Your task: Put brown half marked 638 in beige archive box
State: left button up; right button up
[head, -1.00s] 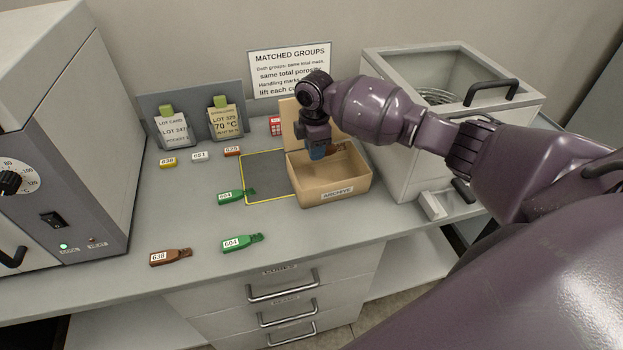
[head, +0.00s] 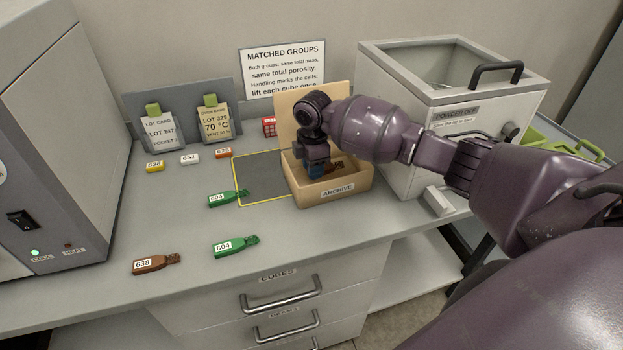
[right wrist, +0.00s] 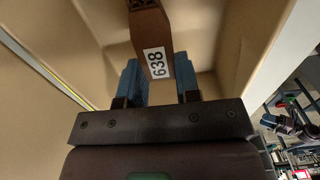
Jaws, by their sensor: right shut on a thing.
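A brown half marked 638 (right wrist: 150,30) is between the blue fingers of my right gripper (right wrist: 160,82) in the right wrist view. In the head view the right gripper (head: 317,172) is down inside the beige archive box (head: 338,192), shut on that brown half (head: 336,166), which is partly hidden by the gripper and front wall. I cannot tell whether the half touches the box floor. The box's lid stands open at the back. A second brown half marked 638 (head: 156,263) lies on the bench at the front left. My left gripper is not in view.
Green halves marked 604 (head: 236,246) and another green half (head: 228,199) lie left of the box, near a yellow-edged dark mat (head: 262,178). Small yellow, white and red tags lie behind. A grey open-topped chamber (head: 440,140) stands close on the right.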

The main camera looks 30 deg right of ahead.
notch_tip(320, 180, down, 3)
jog(key=shift+f+b, duration=0.1)
jog(key=shift+b, duration=0.8)
jog(key=shift+r, duration=0.2)
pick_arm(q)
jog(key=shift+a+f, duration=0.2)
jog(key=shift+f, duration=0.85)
pick_arm(e)
jog(key=shift+f, duration=0.15)
jog(key=o, duration=0.8)
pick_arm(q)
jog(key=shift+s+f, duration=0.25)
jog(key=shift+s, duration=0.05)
pick_arm(e)
jog(key=shift+o, duration=0.5)
notch_tip(320, 180, up, 11)
jog(key=shift+r+p, duration=0.15)
jog(key=shift+p, duration=0.75)
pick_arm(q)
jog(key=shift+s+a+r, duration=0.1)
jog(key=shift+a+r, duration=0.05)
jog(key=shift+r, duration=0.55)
pick_arm(e)
jog(key=shift+r, duration=0.5)
